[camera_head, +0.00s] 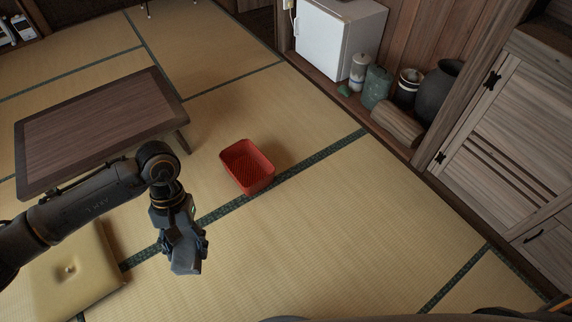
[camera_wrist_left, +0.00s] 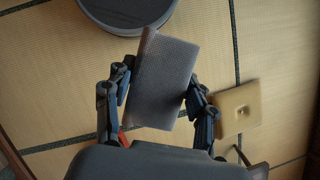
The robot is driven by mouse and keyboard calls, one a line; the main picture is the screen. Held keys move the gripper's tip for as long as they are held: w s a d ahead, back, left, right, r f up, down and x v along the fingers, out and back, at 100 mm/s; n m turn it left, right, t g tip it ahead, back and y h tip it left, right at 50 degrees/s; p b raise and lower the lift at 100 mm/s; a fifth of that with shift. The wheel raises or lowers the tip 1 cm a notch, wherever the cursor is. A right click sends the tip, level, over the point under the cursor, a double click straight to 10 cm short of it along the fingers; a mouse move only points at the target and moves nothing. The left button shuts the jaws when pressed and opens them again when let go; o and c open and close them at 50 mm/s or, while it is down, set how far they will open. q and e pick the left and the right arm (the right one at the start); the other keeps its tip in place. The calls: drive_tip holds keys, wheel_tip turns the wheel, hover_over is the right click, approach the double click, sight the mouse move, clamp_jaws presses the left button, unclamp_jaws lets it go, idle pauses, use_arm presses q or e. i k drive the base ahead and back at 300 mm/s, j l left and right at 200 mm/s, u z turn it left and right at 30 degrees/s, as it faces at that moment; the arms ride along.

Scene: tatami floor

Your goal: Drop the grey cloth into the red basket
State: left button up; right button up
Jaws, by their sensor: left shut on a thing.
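The red basket (camera_head: 248,166) stands upright on the tatami floor near the middle of the head view, and its inside looks empty. My left gripper (camera_head: 187,256) is to the left of the basket and nearer to me, apart from it. In the left wrist view, my left gripper (camera_wrist_left: 158,110) is shut on the grey cloth (camera_wrist_left: 163,72), which sits between its two fingers. A small red patch beside the left-hand finger in that view may be part of the basket, mostly hidden.
A low wooden table (camera_head: 95,120) stands at the left, and a yellow cushion (camera_head: 70,268) lies below it. A white fridge (camera_head: 335,40), several jars and a wooden cabinet (camera_head: 500,140) line the right side. The floor right of the basket is clear.

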sight(245, 174)
drive_tip(key=i+j+z, duration=0.8)
drive_tip(key=j+z, duration=0.2)
drive_tip(key=i+j+z, duration=0.3)
drive_tip(key=j, duration=0.15)
drive_tip(key=i+j, duration=0.1)
drive_tip(key=j, duration=0.4)
drive_tip(key=i+j, duration=0.15)
drive_tip(key=j, duration=0.3)
drive_tip(key=i+j, duration=0.1)
drive_tip(key=j, duration=0.4)
drive_tip(key=z, duration=0.05)
